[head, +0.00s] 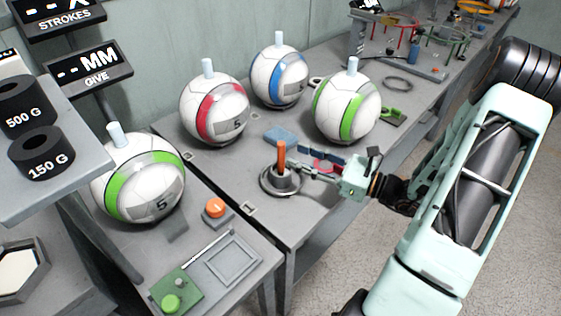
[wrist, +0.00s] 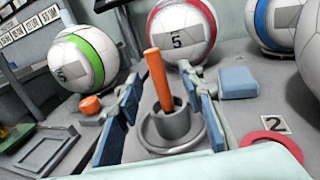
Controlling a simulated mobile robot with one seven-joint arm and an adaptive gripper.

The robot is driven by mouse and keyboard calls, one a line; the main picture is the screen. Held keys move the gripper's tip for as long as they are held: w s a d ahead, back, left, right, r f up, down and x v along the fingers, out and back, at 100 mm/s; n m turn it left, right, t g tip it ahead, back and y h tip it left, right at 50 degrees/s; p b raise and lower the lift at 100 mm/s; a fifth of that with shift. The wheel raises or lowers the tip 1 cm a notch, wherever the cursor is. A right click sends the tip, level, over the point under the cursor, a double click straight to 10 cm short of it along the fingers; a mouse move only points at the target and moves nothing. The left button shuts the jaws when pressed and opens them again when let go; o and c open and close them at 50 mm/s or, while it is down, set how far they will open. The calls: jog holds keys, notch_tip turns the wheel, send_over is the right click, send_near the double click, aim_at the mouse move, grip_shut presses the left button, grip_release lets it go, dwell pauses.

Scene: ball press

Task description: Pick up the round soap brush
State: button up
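The round soap brush shows as an upright, slightly tilted orange handle (head: 281,154) in a grey cup on a round grey dish (head: 268,190). In the wrist view the orange handle (wrist: 158,80) stands in the middle, its lower end inside the grey cup (wrist: 174,124); the brush head is hidden. My gripper (head: 304,164) is open, just right of the handle in the head view. In the wrist view its blue-padded fingers (wrist: 166,100) appear on either side of the handle and cup, with gaps and nothing held. I cannot tell whether the handle is fully between the fingertips.
A red-striped ball (head: 214,108), a blue-striped ball (head: 279,77) and a green-striped ball (head: 345,107) stand behind on the bench. A light blue block (head: 281,136) and a red ring (wrist: 272,143) lie near. An orange button (head: 215,208) is to the left.

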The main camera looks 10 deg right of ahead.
aim_at(284, 152)
jog(key=x, duration=0.5)
jog(key=shift+s+a+r+b, duration=0.15)
jog(key=shift+s+b, duration=0.1)
jog(key=shift+b, duration=0.05)
jog(key=shift+w+a, duration=0.35)
jog(key=shift+w, duration=0.05)
grip_shut()
